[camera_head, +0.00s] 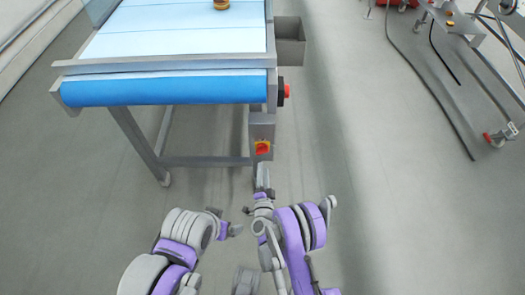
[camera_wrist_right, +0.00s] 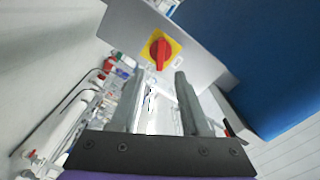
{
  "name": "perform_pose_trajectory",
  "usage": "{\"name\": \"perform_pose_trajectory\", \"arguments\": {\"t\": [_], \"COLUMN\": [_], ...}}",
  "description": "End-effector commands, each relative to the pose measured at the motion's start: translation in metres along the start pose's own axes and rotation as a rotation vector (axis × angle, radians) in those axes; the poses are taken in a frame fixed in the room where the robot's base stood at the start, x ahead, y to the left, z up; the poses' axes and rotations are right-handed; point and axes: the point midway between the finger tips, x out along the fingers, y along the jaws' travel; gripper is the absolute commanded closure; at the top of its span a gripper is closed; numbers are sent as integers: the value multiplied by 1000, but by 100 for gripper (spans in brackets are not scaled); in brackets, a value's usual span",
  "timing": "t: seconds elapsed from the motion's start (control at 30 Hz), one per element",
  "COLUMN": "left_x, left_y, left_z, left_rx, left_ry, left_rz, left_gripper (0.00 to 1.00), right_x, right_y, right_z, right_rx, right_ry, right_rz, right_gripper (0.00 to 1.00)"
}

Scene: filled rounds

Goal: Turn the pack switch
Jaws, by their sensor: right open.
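The pack switch (camera_head: 262,148) is a red rotary knob on a yellow plate, on the front of a grey box (camera_head: 262,128) at the conveyor's near right corner. In the right wrist view the red knob (camera_wrist_right: 159,49) stands just beyond the fingertips, its grip running roughly up and down the picture. My right gripper (camera_head: 263,176) is just short of the switch in the head view. In the wrist view its two fingers (camera_wrist_right: 158,82) are apart with nothing between them. My left gripper (camera_head: 236,229) is low and to the left, away from the switch; its fingers are too small to read.
The conveyor (camera_head: 165,90) has a blue belt end and metal legs. A red button (camera_head: 286,91) sticks out on its right side, below a grey bin (camera_head: 290,45). A round brown item (camera_head: 221,4) lies on the belt. Floor to the right is clear up to a metal frame (camera_head: 470,45) with cables.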

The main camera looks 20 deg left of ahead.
Motion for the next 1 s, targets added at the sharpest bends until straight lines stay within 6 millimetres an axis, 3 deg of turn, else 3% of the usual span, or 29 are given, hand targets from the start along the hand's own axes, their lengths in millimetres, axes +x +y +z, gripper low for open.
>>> {"name": "perform_pose_trajectory", "arguments": {"t": [0.07, 0.3, 0.5, 0.9, 1.0], "left_x": [-20, -12, -11, -11, -11], "left_y": [0, 0, 0, 0, 0], "left_z": [-7, -4, -4, -4, -4], "left_rx": [0, 0, 0, 0, 0], "left_ry": [7, 4, 4, 4, 4], "left_rz": [0, 0, 0, 0, 0], "left_gripper": [0, 0, 0, 0, 0], "right_x": [3, 52, 77, 84, 84], "right_y": [-6, 0, 0, 0, 0], "right_z": [-6, -2, -2, -2, -2], "right_rx": [-1, -1, 0, -1, -1], "right_ry": [4, 1, 1, 1, 1], "right_rz": [-3, -1, 0, -1, -1], "right_gripper": [54, 54, 54, 54, 72]}}
